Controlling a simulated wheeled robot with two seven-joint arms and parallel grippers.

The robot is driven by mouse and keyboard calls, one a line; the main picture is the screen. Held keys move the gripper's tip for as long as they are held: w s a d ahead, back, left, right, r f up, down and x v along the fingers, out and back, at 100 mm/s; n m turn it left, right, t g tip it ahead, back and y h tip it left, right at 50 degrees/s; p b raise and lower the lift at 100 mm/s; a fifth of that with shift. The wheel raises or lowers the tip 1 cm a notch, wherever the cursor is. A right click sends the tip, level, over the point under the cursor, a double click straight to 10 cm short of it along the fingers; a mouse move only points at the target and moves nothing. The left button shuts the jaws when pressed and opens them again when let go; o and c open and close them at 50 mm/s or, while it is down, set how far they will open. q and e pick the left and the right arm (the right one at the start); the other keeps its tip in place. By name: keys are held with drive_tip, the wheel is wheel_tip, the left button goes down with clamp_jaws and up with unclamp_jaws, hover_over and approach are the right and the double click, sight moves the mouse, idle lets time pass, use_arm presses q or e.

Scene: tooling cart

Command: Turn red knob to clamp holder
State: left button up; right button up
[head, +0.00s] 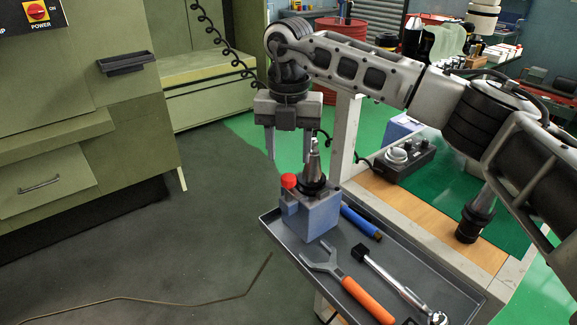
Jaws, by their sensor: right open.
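The red knob (289,181) sticks up from the left side of a blue-grey holder block (322,220). The block sits at the back left corner of a dark tray. A metal tool holder with a tapered tip (314,168) stands upright in the block. My right gripper (290,158) points down with its two fingers spread. In the head view its fingertips are just above the red knob, one to each side, with nothing between them. I cannot tell the exact depth. The right finger appears close to the tapered tip. My left gripper is not in view.
The tray (270,222) also holds a blue-handled tool (361,222), an orange-handled wrench (366,300) and a ratchet (392,283). A cart post (346,135) stands just right of the gripper. Another tool holder (474,218) and a black box (404,158) are on the cart top.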

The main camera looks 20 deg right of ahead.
sight(289, 176)
drive_tip(key=shift+f+p, duration=0.35)
drive_tip(key=shift+f, duration=2.35)
drive_tip(key=c, duration=1)
